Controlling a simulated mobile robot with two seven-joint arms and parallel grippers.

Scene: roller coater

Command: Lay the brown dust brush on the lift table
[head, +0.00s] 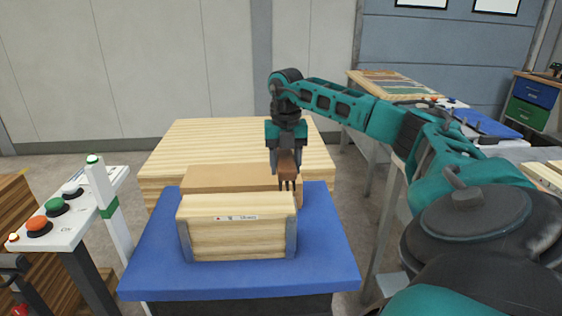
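The brown dust brush (287,164) hangs upright from my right gripper (286,150), whose fingers are shut around its upper part. Its dark bristles point down, over the right end of the boxes in the picture. I cannot tell whether they touch anything. The blue-topped table (240,281), which I take to be the lift table, stands in front of me. My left gripper is not in view.
A pale wooden box (235,238) with grey corners stands on the blue top, with a brown block (230,178) behind it. A wood stack (230,140) stands further back. A button panel (62,215) is at left. Blue top is bare at front and right.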

